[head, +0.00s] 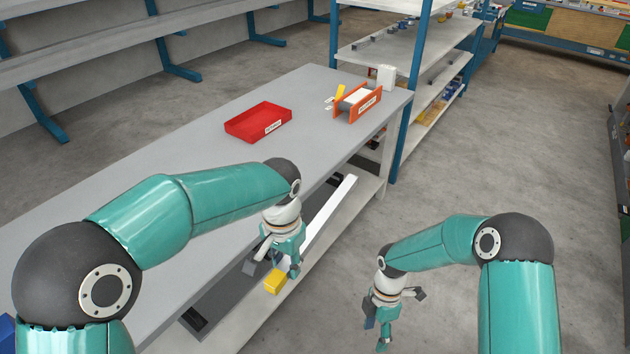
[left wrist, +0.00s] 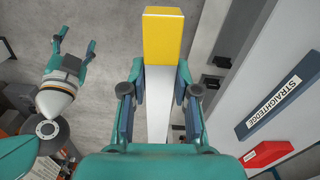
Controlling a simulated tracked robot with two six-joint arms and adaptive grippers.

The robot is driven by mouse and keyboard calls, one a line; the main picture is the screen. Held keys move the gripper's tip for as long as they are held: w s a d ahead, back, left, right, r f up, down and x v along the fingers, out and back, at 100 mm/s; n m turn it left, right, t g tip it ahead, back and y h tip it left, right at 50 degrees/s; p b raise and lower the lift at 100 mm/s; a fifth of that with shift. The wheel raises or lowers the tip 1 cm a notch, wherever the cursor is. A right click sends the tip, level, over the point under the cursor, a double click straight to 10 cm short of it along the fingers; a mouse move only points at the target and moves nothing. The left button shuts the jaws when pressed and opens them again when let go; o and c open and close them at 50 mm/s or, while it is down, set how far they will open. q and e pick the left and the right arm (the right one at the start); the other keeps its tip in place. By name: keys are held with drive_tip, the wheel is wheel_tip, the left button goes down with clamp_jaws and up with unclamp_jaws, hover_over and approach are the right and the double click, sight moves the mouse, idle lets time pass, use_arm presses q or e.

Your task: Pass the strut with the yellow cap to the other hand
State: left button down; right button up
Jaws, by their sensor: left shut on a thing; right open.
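The strut (head: 330,213) is a long white bar with a yellow cap (head: 275,282) on its near end. My left gripper (head: 278,264) is shut on the strut close to the cap, beyond the table's front edge. In the left wrist view the white strut (left wrist: 158,110) lies between the two fingers, and the yellow cap (left wrist: 163,38) sticks out past them. My right gripper (head: 377,332) is open and empty, to the right of the cap and apart from it. It also shows in the left wrist view (left wrist: 74,42), at the left.
A red tray (head: 238,127) and an orange jig (head: 343,107) stand on the long grey table (head: 190,141). A white container (head: 386,76) is at its far corner. In the left wrist view a blue piece labelled STRAIGHTEDGE (left wrist: 252,122) is at right. The floor right of the table is clear.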

drive_tip(key=w+r+n+t+h, duration=0.35)
drive_tip(key=w+r+n, duration=0.35)
drive_tip(key=w+r, duration=1.1)
wheel_tip(320, 180, up, 14)
drive_tip(key=n+t, duration=0.2)
drive_tip(key=t, duration=0.2)
hover_over(319, 226)
drive_tip(key=w, duration=0.3)
drive_tip(key=x, duration=1.1)
drive_tip(key=shift+w+f, duration=0.2)
drive_tip(key=shift+f, duration=0.1)
